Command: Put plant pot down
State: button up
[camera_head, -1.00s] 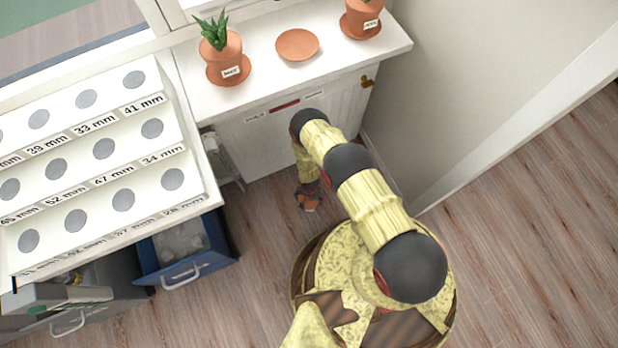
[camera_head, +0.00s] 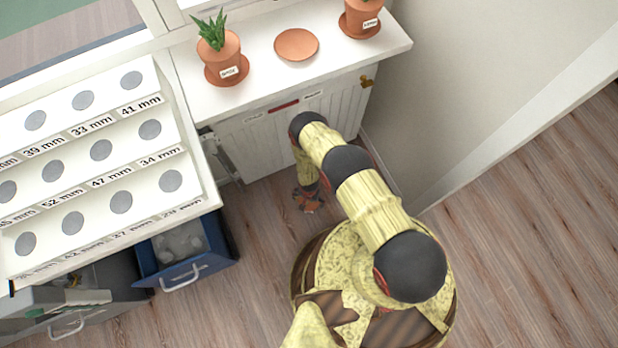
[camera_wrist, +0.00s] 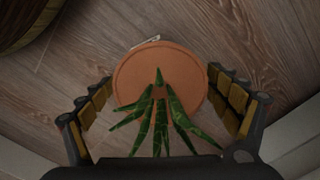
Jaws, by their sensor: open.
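A terracotta plant pot (camera_wrist: 188,72) with a spiky green plant (camera_wrist: 160,118) is seen from above in the wrist view, with wood floor around it. A pale tag edge (camera_wrist: 146,42) shows at its rim. My gripper (camera_wrist: 160,100) is open, its fingers on either side of the pot with a gap at least on the left. In the head view my gripper (camera_head: 308,202) is low, in front of the white cabinet front; the pot is mostly hidden there. I cannot tell exactly how the pot's base rests. An empty terracotta saucer (camera_head: 296,45) lies on the white ledge.
Two labelled potted plants stand on saucers beside the empty one, at left (camera_head: 222,55) and right (camera_head: 362,17), on the ledge (camera_head: 262,75). A sloped size rack (camera_head: 85,165) and an open blue drawer (camera_head: 190,262) are at left. Floor (camera_head: 500,230) is clear at right.

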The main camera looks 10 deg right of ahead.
aim_at(309, 202)
notch_tip(309, 202, up, 12)
jog(key=p, duration=0.5)
jog(key=shift+r, duration=0.15)
dwell(0.5)
